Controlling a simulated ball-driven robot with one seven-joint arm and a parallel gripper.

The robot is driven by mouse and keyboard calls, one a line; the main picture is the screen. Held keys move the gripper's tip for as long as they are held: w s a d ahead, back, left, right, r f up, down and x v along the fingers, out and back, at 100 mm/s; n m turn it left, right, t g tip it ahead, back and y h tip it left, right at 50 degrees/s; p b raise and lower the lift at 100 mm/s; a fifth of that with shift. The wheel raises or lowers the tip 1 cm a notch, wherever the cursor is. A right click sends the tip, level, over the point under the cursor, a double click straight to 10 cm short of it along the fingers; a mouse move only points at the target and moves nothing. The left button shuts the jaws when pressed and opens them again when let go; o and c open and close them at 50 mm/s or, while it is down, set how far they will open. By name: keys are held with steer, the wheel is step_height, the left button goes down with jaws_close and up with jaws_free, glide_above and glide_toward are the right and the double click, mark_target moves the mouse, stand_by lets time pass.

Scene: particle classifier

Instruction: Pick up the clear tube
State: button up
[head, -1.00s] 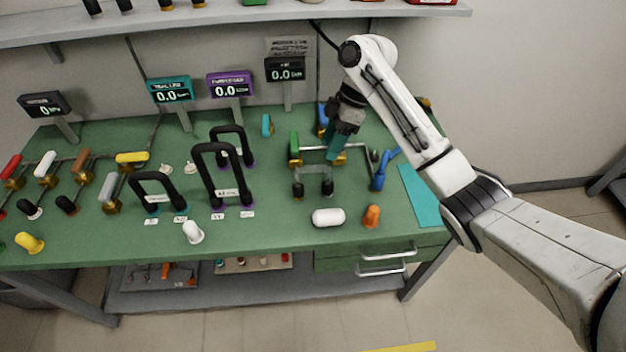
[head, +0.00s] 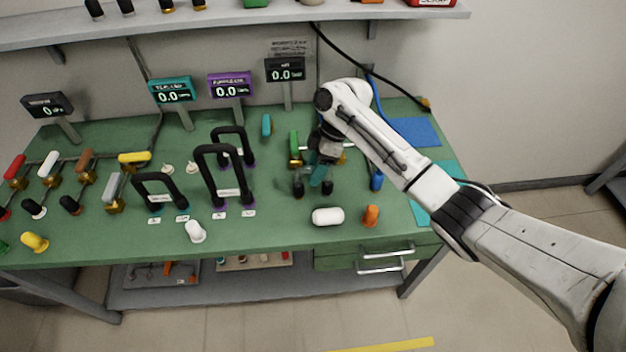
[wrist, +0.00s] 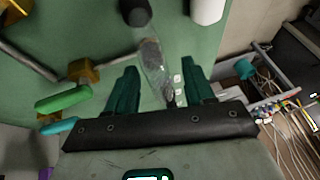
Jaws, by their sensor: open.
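The clear tube (wrist: 153,62) shows in the wrist view as a see-through shape between my two teal fingers, with a dark part at its lower end. My gripper (wrist: 160,66) is open, with a finger on each side of the tube and gaps between. I cannot tell how far above or below the fingertips the tube lies. In the head view my gripper (head: 318,177) points down over the green bench among the fittings at its right half. The tube cannot be made out there.
Black knobs (head: 298,188) stand close to my gripper, one of them (wrist: 135,12) just past the tube. A green valve handle (wrist: 62,98) and brass fitting (wrist: 83,70) lie left in the wrist view. A white capsule (head: 328,216) and orange stopper (head: 371,215) are in front.

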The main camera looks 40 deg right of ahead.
jaws_close()
stand_by(0.3)
steer(key=shift+r, duration=0.2)
steer(key=shift+r, duration=0.3)
step_height(320, 180, up, 2)
steer(key=shift+b, duration=0.55)
steer(key=s+a+r+p, duration=0.2)
steer(key=s+r, duration=0.8)
steer(key=s, duration=0.4)
